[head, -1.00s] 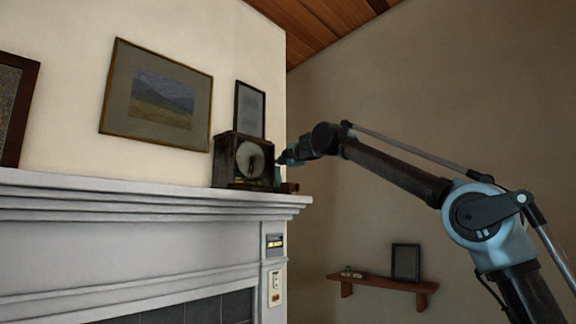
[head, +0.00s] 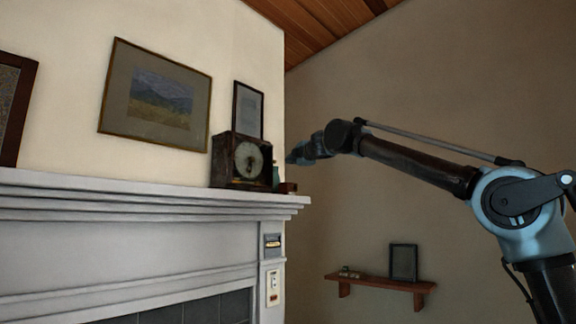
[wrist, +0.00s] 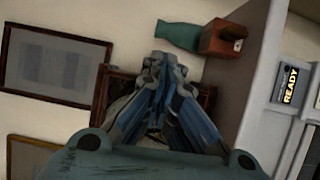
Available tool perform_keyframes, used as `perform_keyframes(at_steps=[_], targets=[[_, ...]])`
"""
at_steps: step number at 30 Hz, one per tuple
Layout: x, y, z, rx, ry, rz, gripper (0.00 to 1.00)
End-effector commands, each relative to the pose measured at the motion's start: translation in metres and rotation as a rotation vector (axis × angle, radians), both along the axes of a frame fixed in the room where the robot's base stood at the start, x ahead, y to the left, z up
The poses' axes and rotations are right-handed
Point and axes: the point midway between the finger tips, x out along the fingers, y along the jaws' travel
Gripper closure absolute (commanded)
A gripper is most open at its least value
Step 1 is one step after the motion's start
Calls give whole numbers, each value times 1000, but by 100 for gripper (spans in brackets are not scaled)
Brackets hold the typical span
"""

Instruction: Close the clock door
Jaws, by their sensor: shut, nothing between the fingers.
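The dark wooden clock (head: 228,160) stands on the mantel near its right end. Its pale round dial (head: 248,160) faces out. I cannot tell whether the clock door is fully shut or slightly ajar. My gripper (head: 291,158) is just right of the clock in the head view, with a small gap between them in the picture. In the wrist view my gripper (wrist: 165,62) has its fingers together and empty. They cover much of the clock (wrist: 118,84), whose frame shows on both sides of them.
A teal bottle (head: 276,175) and a small reddish-brown box (head: 288,187) stand right of the clock on the mantel (head: 120,190). A picture frame (head: 248,108) is behind the clock. A wall shelf (head: 380,284) is lower right. The space right of the mantel is open.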

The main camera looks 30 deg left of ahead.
Motion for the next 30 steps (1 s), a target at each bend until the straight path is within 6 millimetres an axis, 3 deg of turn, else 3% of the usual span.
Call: perform_keyframes(at_steps=[3, 10, 16, 26, 30], targets=[[14, -24, 0, 0, 0, -4, 100], [32, -58, -1, -1, 0, -3, 100], [40, -72, -1, -1, 1, -2, 100], [43, -78, -2, 1, 3, -6, 100], [62, -106, -7, 31, 34, -70, 100]])
